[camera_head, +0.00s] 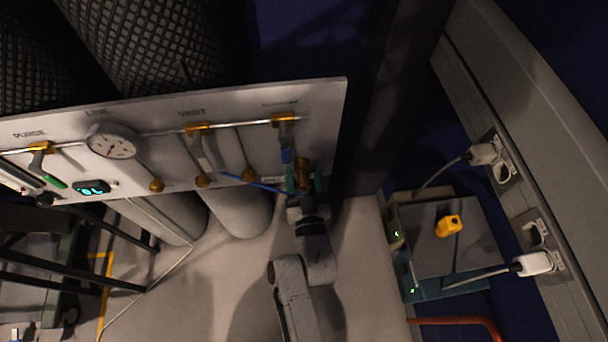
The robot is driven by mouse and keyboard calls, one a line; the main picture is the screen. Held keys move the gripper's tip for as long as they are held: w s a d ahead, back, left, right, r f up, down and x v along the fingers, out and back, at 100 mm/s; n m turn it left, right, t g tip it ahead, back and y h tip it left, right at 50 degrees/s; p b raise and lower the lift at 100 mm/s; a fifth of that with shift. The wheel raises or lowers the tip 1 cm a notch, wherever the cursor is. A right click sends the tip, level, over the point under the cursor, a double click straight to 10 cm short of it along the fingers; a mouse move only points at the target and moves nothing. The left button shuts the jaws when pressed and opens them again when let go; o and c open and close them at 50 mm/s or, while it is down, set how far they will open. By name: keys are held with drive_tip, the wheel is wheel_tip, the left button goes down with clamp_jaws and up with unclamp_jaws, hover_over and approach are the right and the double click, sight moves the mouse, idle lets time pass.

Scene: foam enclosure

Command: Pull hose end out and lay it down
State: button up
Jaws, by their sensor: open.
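A thin blue hose (252,182) runs along the lower right part of the white gauge panel (240,105), toward my gripper. My gripper (303,183) is at the panel's lower right corner, with its teal-edged fingers open on either side of a brass fitting (302,170). A small blue piece (286,156) shows just above, below the right-hand brass valve (284,119). The hose's end is hidden at my gripper, so I cannot tell whether the fingers touch it.
A grey box (465,245) with a yellow object (448,226) on it stands at the right. White plugs (535,263) and cables join the wall sockets there. Two pale cylinders (238,212) stand below the panel. The floor (220,290) in front is largely clear.

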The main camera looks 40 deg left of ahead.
drive_tip(key=shift+c, duration=0.3)
clamp_jaws()
drive_tip(key=o, duration=0.6)
unclamp_jaws()
drive_tip(key=v, duration=1)
drive_tip(key=shift+s+d, duration=0.25)
drive_tip(key=shift+d, duration=0.05)
drive_tip(key=shift+f, duration=0.1)
